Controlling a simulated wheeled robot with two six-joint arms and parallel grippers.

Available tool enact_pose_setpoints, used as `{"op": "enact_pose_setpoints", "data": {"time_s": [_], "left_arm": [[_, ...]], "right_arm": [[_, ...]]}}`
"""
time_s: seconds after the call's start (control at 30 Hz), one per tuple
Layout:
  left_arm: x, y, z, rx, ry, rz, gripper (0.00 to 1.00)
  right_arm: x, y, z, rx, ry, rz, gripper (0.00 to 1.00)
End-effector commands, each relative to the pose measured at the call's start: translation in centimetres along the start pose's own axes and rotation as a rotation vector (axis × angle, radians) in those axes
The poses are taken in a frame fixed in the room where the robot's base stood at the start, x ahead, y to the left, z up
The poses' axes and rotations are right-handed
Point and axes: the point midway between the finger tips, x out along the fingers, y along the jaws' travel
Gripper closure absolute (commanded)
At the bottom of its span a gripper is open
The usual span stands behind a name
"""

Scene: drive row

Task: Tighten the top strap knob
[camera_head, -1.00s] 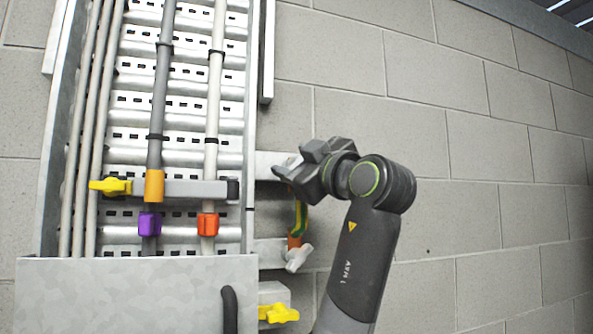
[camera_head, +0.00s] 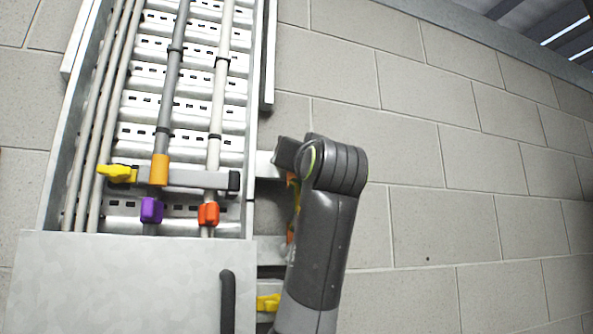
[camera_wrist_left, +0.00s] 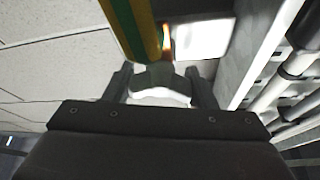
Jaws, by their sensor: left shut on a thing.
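My left gripper (camera_head: 284,156) is at the outer end of the top strap (camera_head: 265,165), right of the cable tray. In the left wrist view its two fingers (camera_wrist_left: 161,88) are shut on a pale grey wing knob (camera_wrist_left: 156,77). A green-and-yellow cable (camera_wrist_left: 131,25) runs just behind that knob. In the head view my gripper and wrist hide the knob. I cannot tell how tight it is. My right gripper is not in view.
A bar with a yellow knob (camera_head: 117,173) and an orange clip (camera_head: 159,169) crosses the tray. Purple (camera_head: 151,210) and red (camera_head: 208,214) clips sit below. Another yellow knob (camera_head: 268,302) is low beside my arm. The block wall (camera_head: 450,200) at right is clear.

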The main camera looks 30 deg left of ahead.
Motion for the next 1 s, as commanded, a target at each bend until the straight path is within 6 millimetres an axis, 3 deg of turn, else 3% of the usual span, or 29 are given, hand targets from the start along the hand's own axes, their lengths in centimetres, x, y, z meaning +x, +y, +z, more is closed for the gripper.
{"op": "enact_pose_setpoints", "data": {"time_s": [0.5, 1.0], "left_arm": [[-0.1, 0.1, 0.0, 0.410, 0.004, 0.169, 0.72], [0.0, 0.1, -0.1, 0.583, 0.003, 0.239, 0.72]], "right_arm": [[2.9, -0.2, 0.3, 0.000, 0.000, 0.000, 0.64], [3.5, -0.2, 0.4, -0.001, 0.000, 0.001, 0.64]]}}
